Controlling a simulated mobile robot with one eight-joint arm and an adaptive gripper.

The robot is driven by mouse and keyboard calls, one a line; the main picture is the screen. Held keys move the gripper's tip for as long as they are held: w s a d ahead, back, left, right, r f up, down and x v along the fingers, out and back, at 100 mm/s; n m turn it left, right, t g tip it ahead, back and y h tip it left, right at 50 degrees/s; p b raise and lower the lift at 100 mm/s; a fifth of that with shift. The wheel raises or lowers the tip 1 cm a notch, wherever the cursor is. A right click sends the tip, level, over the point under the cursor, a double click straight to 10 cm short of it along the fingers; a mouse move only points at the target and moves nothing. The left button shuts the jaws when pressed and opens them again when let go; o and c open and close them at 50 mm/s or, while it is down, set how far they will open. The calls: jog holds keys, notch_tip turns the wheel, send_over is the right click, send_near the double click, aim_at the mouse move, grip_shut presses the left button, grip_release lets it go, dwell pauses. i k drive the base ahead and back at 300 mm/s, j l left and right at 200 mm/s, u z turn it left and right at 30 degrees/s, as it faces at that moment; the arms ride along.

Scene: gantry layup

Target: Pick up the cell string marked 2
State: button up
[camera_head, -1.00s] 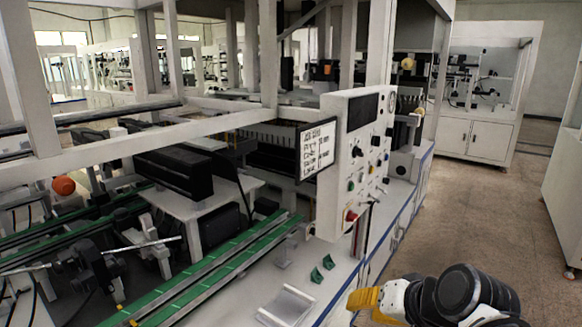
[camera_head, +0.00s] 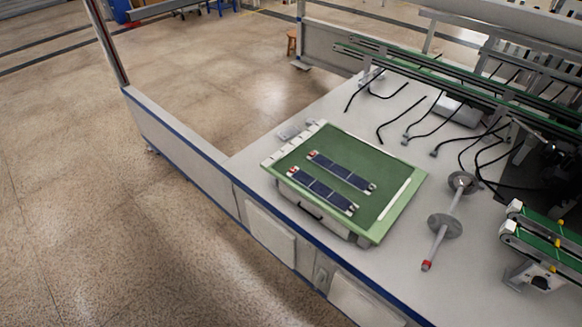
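Two dark blue cell strings lie side by side on a green mat (camera_head: 360,150) with a pale rim, on top of a box on the white bench. The nearer string (camera_head: 322,189) lies toward the bench's front edge. The farther string (camera_head: 343,172) lies roughly parallel behind it. Both have small red and white pieces at their ends. Any number marks are too small to read, so I cannot tell which is marked 2. My gripper is not in view.
A metal rod with two grey discs (camera_head: 443,225) stands or lies right of the mat. Green conveyor rails (camera_head: 545,235) and black cables occupy the right and back. The bench's front edge (camera_head: 300,248) has a blue stripe. Open floor (camera_head: 90,180) lies to the left.

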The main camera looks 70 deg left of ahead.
aim_at(363, 186)
jog(key=u, duration=2.15)
